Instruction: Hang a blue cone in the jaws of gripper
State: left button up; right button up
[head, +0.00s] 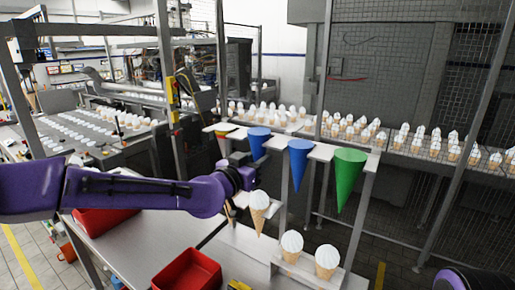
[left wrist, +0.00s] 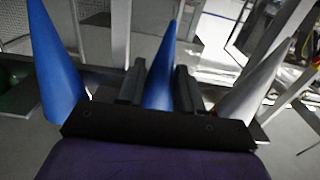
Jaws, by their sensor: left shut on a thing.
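My left gripper (head: 252,162) is shut on a blue cone (head: 258,143), which points tip down at the white-topped rack (head: 322,151). In the left wrist view the same blue cone (left wrist: 160,70) stands between the two dark fingers (left wrist: 158,85) of my left gripper. A second blue cone (head: 299,162) hangs tip down in the rack just to the right, and it also shows at the left of the wrist view (left wrist: 57,80). My gripper partly hides the held cone's lower part in the head view. My right gripper is out of view.
A green cone (head: 347,178) hangs at the rack's right. A smaller orange cone (head: 222,143) is at its left end. White-topped wafer cones (head: 291,246) stand on the lower holder near a red bin (head: 187,272). A wire-mesh fence (head: 470,100) stands behind.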

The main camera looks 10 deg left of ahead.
pick_arm(q)
jog(key=shift+v, duration=2)
jog(key=v, duration=0.4)
jog(key=shift+s+a, duration=0.1)
jog(key=shift+s, duration=0.1)
jog(key=shift+r, duration=0.1)
jog(key=a+f+n+y, duration=0.1)
jog(key=s+a+f+n+y+b, duration=0.1)
jog(key=y, duration=0.1)
jog(key=a+f+n+t+y, duration=0.1)
jog(key=shift+s+a+f+y, duration=0.2)
jog(key=shift+s+a+y, duration=0.1)
jog(key=shift+s+a, duration=0.1)
jog(key=s+f+y+b, duration=0.1)
jog(key=f, duration=0.2)
jog(key=s+a+f+n+b, duration=0.1)
jog(key=f, duration=0.3)
jog(key=s+a+f+y+b, duration=0.1)
jog(key=f, duration=0.3)
jog(key=shift+s+f+n+y, duration=0.1)
jog(key=shift+s+n+y, duration=0.2)
jog(key=f, duration=0.2)
jog(key=s+f+b, duration=0.1)
jog(key=f, duration=0.1)
jog(key=s+f, duration=0.1)
jog(key=f, duration=0.1)
jog(key=shift+s+d+f, duration=0.1)
jog(key=shift+d+f, duration=0.05)
jog(key=shift+f, duration=0.25)
